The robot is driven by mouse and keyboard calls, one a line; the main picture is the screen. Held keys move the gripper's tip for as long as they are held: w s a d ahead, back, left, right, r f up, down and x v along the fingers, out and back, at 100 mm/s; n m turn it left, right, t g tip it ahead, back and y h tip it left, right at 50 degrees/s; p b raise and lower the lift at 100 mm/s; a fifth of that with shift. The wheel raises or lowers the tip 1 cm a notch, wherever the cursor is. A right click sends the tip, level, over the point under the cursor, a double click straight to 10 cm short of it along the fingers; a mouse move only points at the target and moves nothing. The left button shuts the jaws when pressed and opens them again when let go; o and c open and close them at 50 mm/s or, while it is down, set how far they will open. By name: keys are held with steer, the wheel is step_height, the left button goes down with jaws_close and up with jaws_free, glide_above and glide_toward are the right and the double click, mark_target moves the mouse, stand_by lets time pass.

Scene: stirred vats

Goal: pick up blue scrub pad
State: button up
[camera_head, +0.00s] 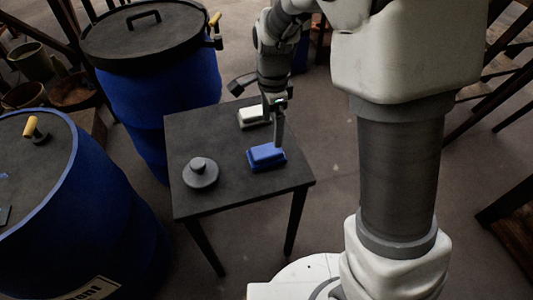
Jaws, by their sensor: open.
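The blue scrub pad (266,157) lies on a small dark table (222,196), right of the table's middle. My gripper (279,143) comes down from above, with a finger at the far right end of the pad. It is open. The arm hides part of the gripper, and I cannot tell whether a finger touches the pad.
A white and green pad (253,117) lies behind the blue one. A round grey knobbed object (200,172) sits left on the table. Blue vats (160,92) and (75,220) stand at the left. Wooden frames stand at the right; the floor between is clear.

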mark_target(269, 150)
step_height(269, 150, down, 5)
steer(key=shift+f+b, duration=0.15)
steer(key=shift+b, duration=0.5)
steer(key=shift+a+f+b, duration=0.2)
steer(key=shift+f+b, duration=0.45)
steer(key=shift+f, duration=0.7)
steer(key=shift+a+f+b, duration=0.15)
steer(key=shift+f+b, duration=0.45)
steer(key=shift+f, duration=0.7)
steer(key=shift+c, duration=0.3)
steer(key=shift+r, duration=0.1)
steer(key=c, duration=1.3)
